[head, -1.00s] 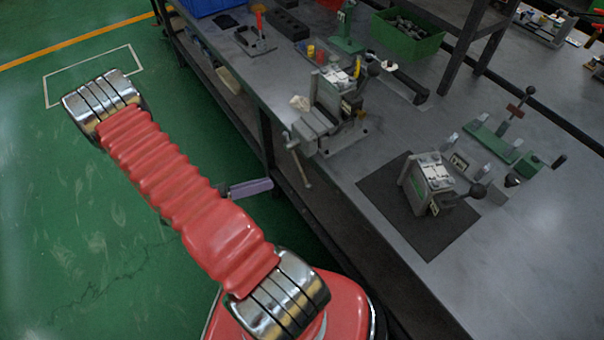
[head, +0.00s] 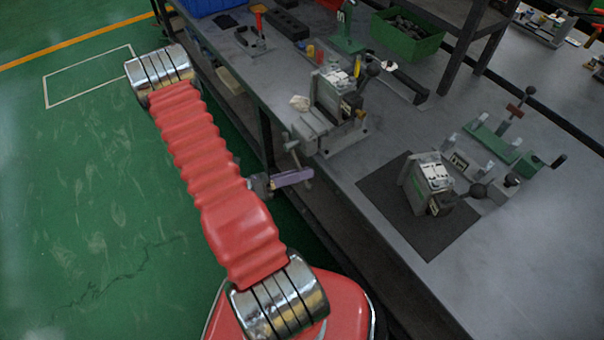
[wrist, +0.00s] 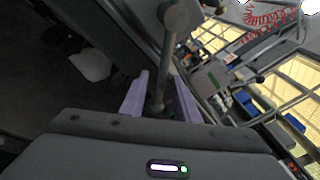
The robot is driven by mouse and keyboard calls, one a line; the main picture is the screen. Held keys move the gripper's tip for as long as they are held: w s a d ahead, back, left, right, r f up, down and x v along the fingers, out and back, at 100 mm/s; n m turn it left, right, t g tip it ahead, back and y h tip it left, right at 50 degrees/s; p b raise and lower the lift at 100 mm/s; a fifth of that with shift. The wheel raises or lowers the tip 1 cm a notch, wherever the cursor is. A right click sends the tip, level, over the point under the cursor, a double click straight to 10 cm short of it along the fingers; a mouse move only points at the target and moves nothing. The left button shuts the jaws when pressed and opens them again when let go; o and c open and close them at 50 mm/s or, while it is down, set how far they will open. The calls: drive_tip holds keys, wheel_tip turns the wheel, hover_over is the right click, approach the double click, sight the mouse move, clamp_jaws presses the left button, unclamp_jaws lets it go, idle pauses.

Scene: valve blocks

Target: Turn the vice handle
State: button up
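The grey vice (head: 312,122) stands at the near left edge of the workbench in the head view. Its thin metal handle (head: 297,157) hangs at the vice's front, just past the bench edge. My gripper (head: 305,174) is at the handle's lower part, its purple fingers crossing it. In the wrist view the handle bar (wrist: 160,80), with a round knob at its upper end, stands between the two purple fingers of my gripper (wrist: 160,84). The fingers are apart, one on each side of the bar, with small gaps showing.
The dark workbench (head: 370,165) carries a second grey block (head: 428,188) on a black mat, a green fixture (head: 500,140) and a green bin (head: 408,38). A shelf lies under the bench. The green floor (head: 90,190) on the left is clear.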

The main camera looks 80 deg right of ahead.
drive_tip(key=shift+s+d, duration=0.1)
drive_tip(key=shift+s, duration=0.1)
drive_tip(key=shift+c, duration=0.6)
clamp_jaws()
